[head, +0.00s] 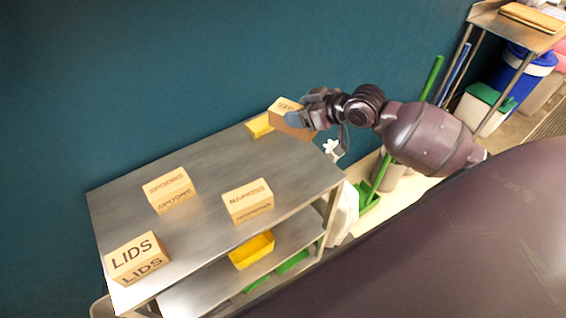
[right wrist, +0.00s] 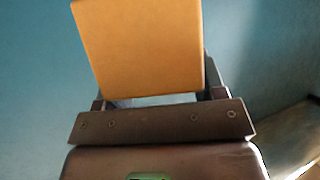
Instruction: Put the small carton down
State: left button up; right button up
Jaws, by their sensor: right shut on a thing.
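The small carton (head: 284,113) is a tan box with dark print starting "ST"; the rest of the print is hidden by the gripper. My right gripper (head: 300,112) is shut on it at the far right end of the metal table (head: 226,160). In the right wrist view, the carton (right wrist: 138,48) shows as a plain tan face between the fingers (right wrist: 150,98). I cannot tell whether its underside touches the tabletop. My left gripper is not in view.
On the table stand cartons marked SPOONS (head: 169,190), NAPKINS (head: 248,201) and LIDS (head: 137,258). Another yellow bin (head: 252,250) is on the lower shelf. The tabletop's middle is clear. A teal wall (head: 150,70) runs behind.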

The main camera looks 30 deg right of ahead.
notch_tip(320, 180, down, 18)
jog(key=shift+f+b, duration=0.1)
jog(key=shift+b, duration=0.65)
jog(key=shift+f, duration=0.1)
jog(key=o, duration=1)
jog(key=shift+c, duration=0.2)
jog(key=v, duration=1.2)
jog(key=s+a+f+m+t+h, duration=0.1)
jog(key=s+a+f+m+h, duration=0.3)
jog(key=s+a+f, duration=0.5)
jog(key=shift+s+a+f+h, duration=0.15)
jog(key=shift+s+f+h, duration=0.3)
jog(key=shift+s+h, duration=0.45)
jog(key=shift+w, duration=0.1)
